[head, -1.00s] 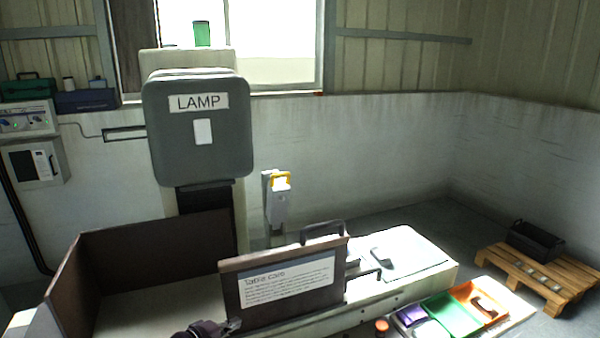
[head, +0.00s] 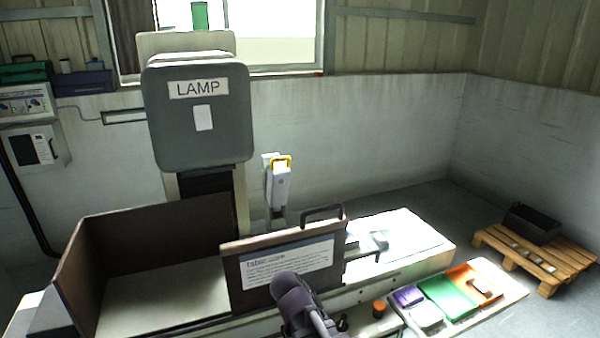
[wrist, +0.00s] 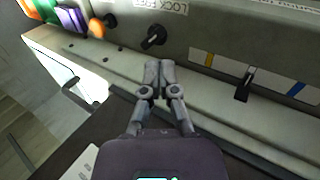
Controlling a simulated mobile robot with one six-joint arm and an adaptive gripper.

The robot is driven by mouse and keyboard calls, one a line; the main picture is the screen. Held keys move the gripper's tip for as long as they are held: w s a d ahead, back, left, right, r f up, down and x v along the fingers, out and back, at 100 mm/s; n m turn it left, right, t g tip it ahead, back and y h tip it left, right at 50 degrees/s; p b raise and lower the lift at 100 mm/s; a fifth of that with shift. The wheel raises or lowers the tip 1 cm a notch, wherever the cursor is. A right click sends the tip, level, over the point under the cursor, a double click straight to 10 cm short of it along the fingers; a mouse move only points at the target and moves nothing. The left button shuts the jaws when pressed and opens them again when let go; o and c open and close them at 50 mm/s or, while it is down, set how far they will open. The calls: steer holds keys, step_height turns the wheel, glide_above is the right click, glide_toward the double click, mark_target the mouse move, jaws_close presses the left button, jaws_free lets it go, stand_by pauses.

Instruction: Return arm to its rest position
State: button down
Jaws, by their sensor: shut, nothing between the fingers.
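My gripper (wrist: 158,72) shows in the wrist view with its two grey fingers together and nothing between them. It is over a pale machine front panel (wrist: 215,35), close to a black rotary knob (wrist: 153,38); whether it touches is not clear. In the head view, my dark arm rises at the bottom middle, in front of the brown board with the printed sign (head: 290,262). The fingertips are hard to make out there.
A black lever (wrist: 244,85) and an orange button (wrist: 97,27) are on the panel. A board with purple, green and orange trays (head: 447,297) lies at the right. A grey LAMP box (head: 200,120) stands behind. A pallet (head: 540,262) is at far right.

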steer(key=s+d+m+g+y, duration=0.1)
steer(key=d+m+y, duration=0.1)
steer(key=d, duration=0.3)
steer(key=s+d+f+m+g+y+p, duration=0.1)
steer(key=s+d+m+y, duration=0.1)
steer(key=d, duration=0.4)
steer(key=shift+f+m+g+y, duration=0.15)
steer(key=shift+m+g+y, duration=0.15)
steer(key=shift+y, duration=0.6)
steer(key=shift+s, duration=0.1)
